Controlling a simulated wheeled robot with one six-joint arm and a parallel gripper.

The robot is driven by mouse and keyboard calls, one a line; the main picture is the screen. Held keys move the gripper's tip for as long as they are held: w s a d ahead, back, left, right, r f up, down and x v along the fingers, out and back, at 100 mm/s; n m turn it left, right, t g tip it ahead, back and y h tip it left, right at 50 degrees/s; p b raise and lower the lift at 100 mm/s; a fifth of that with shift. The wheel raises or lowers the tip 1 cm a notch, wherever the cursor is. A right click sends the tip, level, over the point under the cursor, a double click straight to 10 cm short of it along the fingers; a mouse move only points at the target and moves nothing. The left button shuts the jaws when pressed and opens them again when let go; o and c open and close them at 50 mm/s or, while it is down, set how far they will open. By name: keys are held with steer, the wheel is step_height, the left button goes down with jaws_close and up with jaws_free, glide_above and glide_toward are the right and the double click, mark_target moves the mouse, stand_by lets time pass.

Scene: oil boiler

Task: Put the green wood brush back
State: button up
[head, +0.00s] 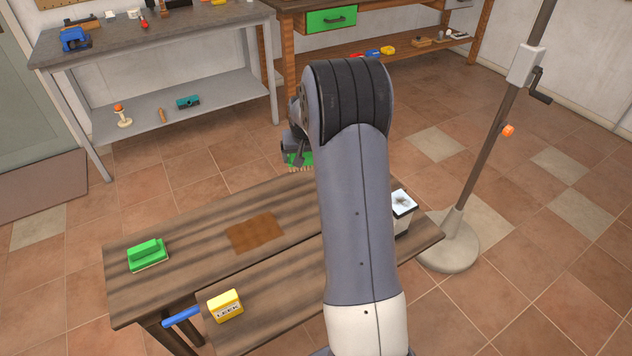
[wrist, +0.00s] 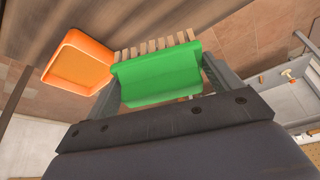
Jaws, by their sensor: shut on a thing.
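My gripper (head: 297,152) is shut on a green brush with pale, wood-coloured bristles. In the wrist view the green back of the brush (wrist: 160,75) lies between the two fingers, with its bristles pointing away from my gripper. In the head view a bit of the brush (head: 301,159) shows left of my arm, by the far edge of the workbench (head: 200,285). I cannot tell whether the bristles touch the bench. Another green block with a raised grip (head: 148,254) sits on the bench's left end. A brown rectangular patch (head: 255,233) lies mid-bench.
An orange tray (wrist: 78,62) is close to the brush in the wrist view; my arm hides it in the head view. A yellow box (head: 226,305) is at the front and a white-topped container (head: 402,203) at the right. A stand (head: 449,240) rises beyond it.

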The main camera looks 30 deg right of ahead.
step_height(320, 180, down, 10)
steer(key=shift+r+p, duration=0.1)
steer(key=shift+p, duration=0.2)
steer(key=o, duration=0.8)
steer(key=shift+r, duration=0.1)
steer(key=shift+r, duration=0.2)
steer(key=v, duration=1.1)
steer(key=shift+s+r+b, duration=0.2)
steer(key=shift+r+b, duration=0.1)
steer(key=shift+r, duration=0.05)
steer(key=shift+a, duration=0.1)
